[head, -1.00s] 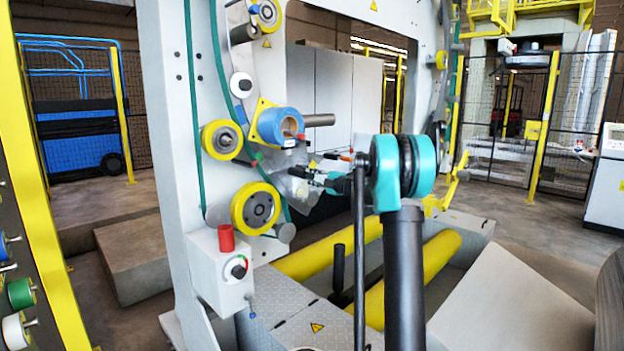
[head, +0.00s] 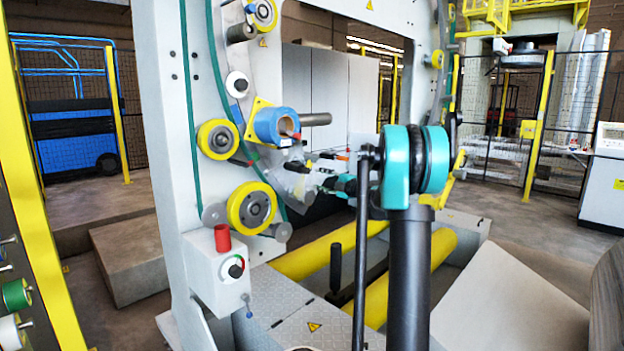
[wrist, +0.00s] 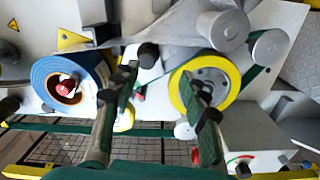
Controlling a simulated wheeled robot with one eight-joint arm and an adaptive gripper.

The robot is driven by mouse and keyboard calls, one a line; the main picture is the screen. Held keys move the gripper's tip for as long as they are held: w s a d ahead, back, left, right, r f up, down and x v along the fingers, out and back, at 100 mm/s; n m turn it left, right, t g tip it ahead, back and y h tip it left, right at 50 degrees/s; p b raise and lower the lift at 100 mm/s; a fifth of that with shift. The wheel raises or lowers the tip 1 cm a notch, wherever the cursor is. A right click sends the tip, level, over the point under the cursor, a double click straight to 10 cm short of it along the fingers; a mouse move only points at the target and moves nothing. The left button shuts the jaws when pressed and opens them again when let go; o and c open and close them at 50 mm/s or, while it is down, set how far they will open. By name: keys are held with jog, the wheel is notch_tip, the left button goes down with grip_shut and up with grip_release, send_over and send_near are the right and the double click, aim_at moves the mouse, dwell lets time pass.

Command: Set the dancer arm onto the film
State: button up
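The film roll (head: 268,126) is blue with a pale core and sits on the machine's upright; it also shows at the left in the wrist view (wrist: 58,84). A greyish translucent film (head: 292,183) hangs below the roll, and a silvery sheet of it shows at the top of the wrist view (wrist: 175,38). A small pale arm with a black end (wrist: 148,56), perhaps the dancer arm, lies between and beyond my fingertips. My gripper (wrist: 160,88) is open, its fingers apart with nothing clearly held. In the head view it is small and partly hidden against the film.
Yellow-rimmed rollers (head: 252,207) are on the upright near the film. A control box (head: 218,270) with a red cylinder and a knob stands below them. Yellow floor rollers (head: 310,255) lie beyond a checkered step.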

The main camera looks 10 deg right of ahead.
jog(key=v, duration=0.5)
jog(key=shift+d, duration=0.1)
jog(key=shift+s, duration=0.1)
jog(key=s+a+f+m+g+h, duration=0.1)
jog(key=s+a+f+m+g, duration=0.15)
jog(key=s+a+f, duration=0.35)
jog(key=s+a+f+m+g+h, duration=0.15)
jog(key=s+f+m, duration=0.25)
jog(key=s, duration=0.5)
jog(key=s+a+f+m+g+h, duration=0.1)
jog(key=s+a+f+m+g, duration=0.3)
jog(key=s, duration=0.3)
jog(key=s+d+f+m+g+h, duration=0.1)
jog(key=s+d+f+m+h, duration=0.2)
jog(key=s, duration=0.9)
jog(key=s+d+f+m+g+h, duration=0.1)
jog(key=s+d+f+m+h, duration=0.2)
jog(key=s+f+m, duration=0.6)
jog(key=s+f+h, duration=0.1)
jog(key=s+f, duration=0.3)
jog(key=f, duration=0.1)
jog(key=shift+m, duration=0.35)
jog(key=shift+s+d+r, duration=0.1)
